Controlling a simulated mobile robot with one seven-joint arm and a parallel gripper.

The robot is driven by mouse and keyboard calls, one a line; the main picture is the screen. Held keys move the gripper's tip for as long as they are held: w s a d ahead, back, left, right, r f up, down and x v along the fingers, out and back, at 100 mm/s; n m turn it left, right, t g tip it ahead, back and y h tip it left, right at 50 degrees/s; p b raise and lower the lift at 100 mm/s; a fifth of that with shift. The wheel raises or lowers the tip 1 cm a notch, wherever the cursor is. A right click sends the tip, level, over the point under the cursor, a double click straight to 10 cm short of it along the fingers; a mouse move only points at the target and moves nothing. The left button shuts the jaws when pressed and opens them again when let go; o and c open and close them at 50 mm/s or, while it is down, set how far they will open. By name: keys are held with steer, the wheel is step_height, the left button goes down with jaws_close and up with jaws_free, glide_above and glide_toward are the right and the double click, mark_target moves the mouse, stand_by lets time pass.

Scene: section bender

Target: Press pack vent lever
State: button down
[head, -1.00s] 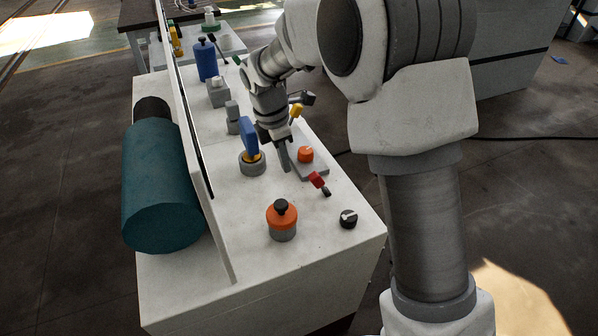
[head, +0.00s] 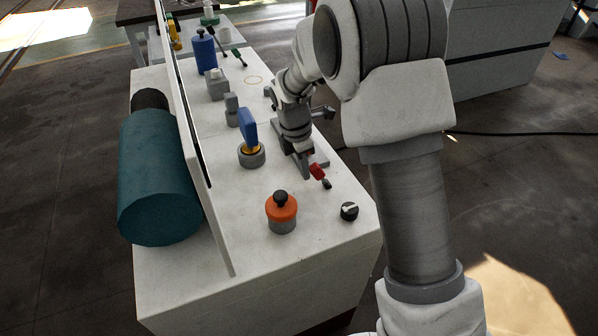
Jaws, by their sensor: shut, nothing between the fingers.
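No label is readable, so I cannot tell for sure which control is the pack vent lever. A small red lever with a dark tip (head: 318,173) sticks up near the right edge of the white bench top. My gripper (head: 306,169) points down just left of and behind it, close to it; I cannot tell whether they touch. My gripper is shut and empty. It stands over a grey plate (head: 321,160), and mostly hides it.
A blue lever (head: 248,129) rises from a round grey base to the left. An orange, black-topped knob (head: 282,210) and a black dial (head: 349,211) stand nearer. A teal cylinder (head: 158,190) lies beyond the upright panel.

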steer(key=shift+r, duration=0.15)
steer(key=shift+w+d+r+y+p, duration=0.15)
steer(key=shift+d+y+p, duration=0.15)
steer(key=shift+p, duration=0.2)
steer(key=y+p, duration=0.1)
steer(key=d+r+g+p, duration=0.1)
steer(key=shift+w+d+y+p, duration=0.25)
steer(key=shift+w+y+p, duration=0.05)
steer(key=shift+y, duration=0.1)
steer(key=shift+w+d+r+g+y+p, duration=0.15)
steer(key=shift+d+g+y+p, duration=0.05)
steer(key=shift+d+y+p, duration=0.25)
steer(key=shift+w+d+r+g+y+p, duration=0.2)
steer(key=shift+d+y+p, duration=0.1)
steer(key=shift+d+y, duration=0.15)
steer(key=d+y, duration=0.1)
steer(key=w+d+g+y, duration=0.1)
steer(key=shift+d+y+p, duration=0.25)
steer(key=shift+y+p, duration=0.05)
steer(key=shift+y, duration=0.1)
steer(key=shift+w+d+f+g+y+b, duration=0.1)
steer(key=shift+w+d+g+y+b, duration=0.15)
steer(key=shift+d+y, duration=0.25)
steer(key=shift+w+d+f+g+y+b, duration=0.1)
steer(key=shift+w+d+g+y+b, duration=0.1)
steer(key=shift+d+y+b, duration=0.25)
steer(key=shift+w+d+f+g+y+b, duration=0.1)
steer(key=shift+w+d+g+y, duration=0.2)
steer(key=shift+d, duration=0.5)
